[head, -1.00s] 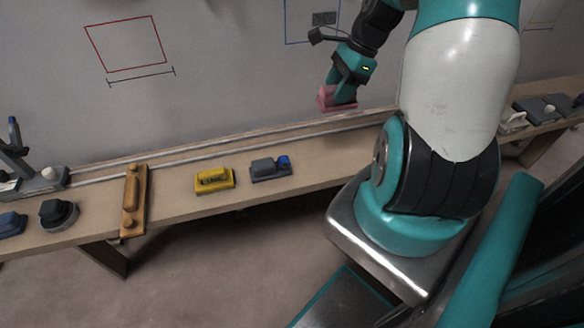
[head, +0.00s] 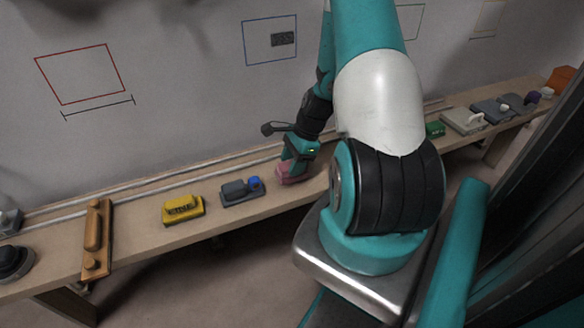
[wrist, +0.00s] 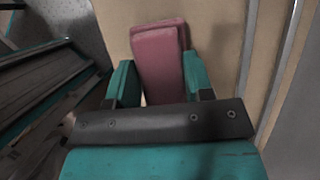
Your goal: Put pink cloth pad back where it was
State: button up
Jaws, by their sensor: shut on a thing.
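The pink cloth pad (head: 291,174) is at my gripper (head: 299,160), low over the bench, just right of a grey block with a blue knob. In the wrist view the pad (wrist: 158,58) sits between the two teal fingers of my gripper (wrist: 160,82), which are shut on it. The pad appears to be at or just above the bench top (wrist: 218,40); I cannot tell whether it touches. Its lower side is hidden.
The grey block with the blue knob (head: 240,191) is close on the left, then a yellow block (head: 183,209) and a long wooden tool (head: 95,238). A green block (head: 435,129) and grey tools (head: 463,121) lie farther right. The wall stands behind the bench.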

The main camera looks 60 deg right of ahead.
jog(key=shift+f, duration=0.75)
jog(key=shift+f, duration=0.1)
jog(key=o, duration=0.9)
